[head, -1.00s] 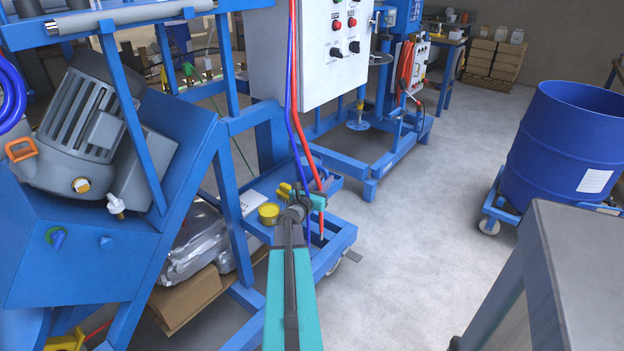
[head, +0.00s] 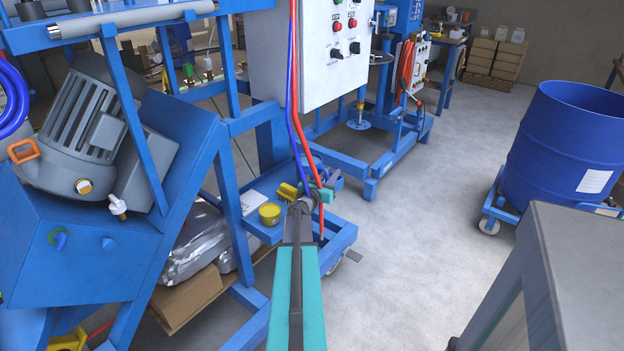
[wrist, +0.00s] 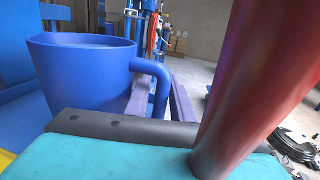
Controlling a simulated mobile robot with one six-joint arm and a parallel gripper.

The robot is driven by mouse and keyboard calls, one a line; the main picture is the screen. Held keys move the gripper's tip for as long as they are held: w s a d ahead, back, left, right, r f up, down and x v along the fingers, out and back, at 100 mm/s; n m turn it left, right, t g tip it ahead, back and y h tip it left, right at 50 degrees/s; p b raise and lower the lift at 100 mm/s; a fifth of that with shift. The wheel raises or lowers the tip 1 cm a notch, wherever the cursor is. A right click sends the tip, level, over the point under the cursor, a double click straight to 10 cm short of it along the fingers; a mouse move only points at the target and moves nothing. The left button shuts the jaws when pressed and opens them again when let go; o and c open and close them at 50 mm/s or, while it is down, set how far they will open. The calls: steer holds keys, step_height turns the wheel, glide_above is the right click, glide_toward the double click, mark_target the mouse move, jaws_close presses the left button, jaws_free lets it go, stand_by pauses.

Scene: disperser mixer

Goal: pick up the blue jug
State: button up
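The blue jug (wrist: 85,75) stands upright at the left of the wrist view, with its handle (wrist: 161,88) facing right. My gripper (wrist: 163,92) has its two purplish-grey fingers apart, one on each side of the handle; I cannot tell whether either touches it. In the head view my gripper (head: 331,181) reaches over the blue cart's tray, past the hanging hoses. The jug (head: 316,168) shows there only as a small blue patch behind the hoses and gripper.
A red hose (head: 309,150) and a blue hose (head: 291,120) hang close to my wrist. A yellow tub (head: 270,214) and a yellow brush (head: 287,191) lie on the blue cart (head: 342,238). A blue drum (head: 565,145) stands right; the middle floor is clear.

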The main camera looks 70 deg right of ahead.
stand_by(0.4)
jaws_close()
steer(key=shift+r, duration=0.1)
